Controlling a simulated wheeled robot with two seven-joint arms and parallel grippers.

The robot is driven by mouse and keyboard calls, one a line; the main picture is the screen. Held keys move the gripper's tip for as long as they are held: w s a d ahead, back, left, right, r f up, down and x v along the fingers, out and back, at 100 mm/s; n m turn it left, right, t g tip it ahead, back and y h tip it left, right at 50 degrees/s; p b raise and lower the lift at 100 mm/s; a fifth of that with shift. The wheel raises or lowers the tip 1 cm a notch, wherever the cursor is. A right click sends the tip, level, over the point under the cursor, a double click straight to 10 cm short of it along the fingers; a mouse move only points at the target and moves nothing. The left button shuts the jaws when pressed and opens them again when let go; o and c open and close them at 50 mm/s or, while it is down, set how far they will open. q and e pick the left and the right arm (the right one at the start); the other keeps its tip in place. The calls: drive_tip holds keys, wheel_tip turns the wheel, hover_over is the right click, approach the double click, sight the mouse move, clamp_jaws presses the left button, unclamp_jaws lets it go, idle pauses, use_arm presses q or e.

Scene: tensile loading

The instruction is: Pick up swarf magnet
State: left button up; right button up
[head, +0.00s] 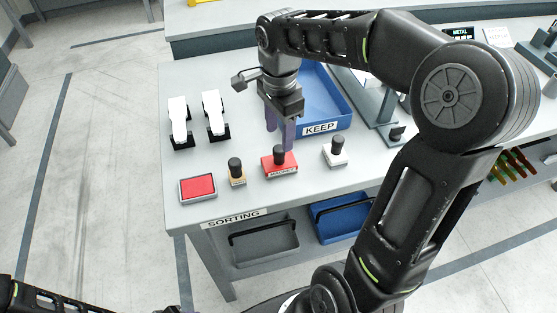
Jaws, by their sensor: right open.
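The swarf magnet (280,169) is a red block labelled MAGNET with a black upright knob, standing on the grey sorting table. My right gripper (280,143) points down just above and behind it, its purple fingers open around or beside the knob's upper area. I cannot tell whether a finger touches the knob. Of my left arm, only a part shows at the bottom left corner, and its gripper cannot be made out.
A wooden stamp (237,178) and a white stamp (335,158) flank the magnet. A red pad (197,188) lies at left. Two white-and-black devices (179,117) stand behind. A blue KEEP tray (340,120) sits behind the gripper. Bins hang below the table edge.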

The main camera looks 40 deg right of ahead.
sight(280, 148)
drive_tip(key=shift+f, duration=1)
wheel_tip(280, 148, down, 5)
drive_tip(key=shift+f+p, duration=0.1)
drive_tip(key=shift+p, duration=0.5)
drive_tip(key=shift+c, duration=0.3)
clamp_jaws()
